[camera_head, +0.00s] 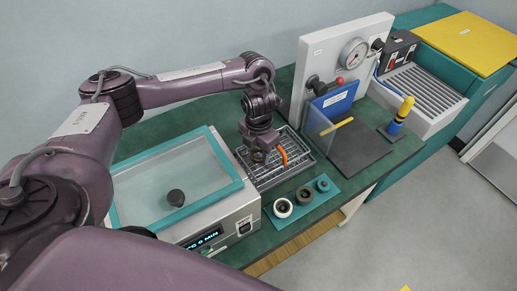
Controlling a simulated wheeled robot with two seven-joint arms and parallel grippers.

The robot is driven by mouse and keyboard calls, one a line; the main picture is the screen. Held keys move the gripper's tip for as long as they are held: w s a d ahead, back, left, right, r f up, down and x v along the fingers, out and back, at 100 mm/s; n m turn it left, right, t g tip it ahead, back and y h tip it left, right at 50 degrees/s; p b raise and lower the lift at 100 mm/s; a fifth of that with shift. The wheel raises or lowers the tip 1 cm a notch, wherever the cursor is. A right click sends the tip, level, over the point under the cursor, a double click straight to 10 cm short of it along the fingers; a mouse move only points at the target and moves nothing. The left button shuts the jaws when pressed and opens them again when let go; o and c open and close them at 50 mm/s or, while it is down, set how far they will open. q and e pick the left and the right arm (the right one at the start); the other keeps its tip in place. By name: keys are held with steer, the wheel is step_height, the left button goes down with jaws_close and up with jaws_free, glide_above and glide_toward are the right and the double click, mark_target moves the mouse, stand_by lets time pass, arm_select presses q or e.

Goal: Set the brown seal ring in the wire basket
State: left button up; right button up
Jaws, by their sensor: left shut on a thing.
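My left gripper (258,149) comes down from above over the wire basket (272,176). It is shut on a small brown ring, the brown seal ring (259,157), which shows just under the fingertips. The ring is small and partly covered by the fingers. I cannot tell whether it touches the basket floor. The wire basket is a shallow metal grid with an orange handle (283,156), just right of the lidded machine. My right gripper is not in view.
A machine with a clear, teal-framed lid (176,197) stands left. A white gauge panel (342,65) stands behind right.

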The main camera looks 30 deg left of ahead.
arm_select(q)
steer(key=shift+f+b, duration=0.9)
steer(key=shift+f, duration=0.4)
steer(key=shift+f, duration=0.15)
steer(key=shift+f+b, duration=0.4)
steer(key=shift+b, duration=0.05)
steer(key=o, duration=1.1)
steer(key=shift+c, duration=0.2)
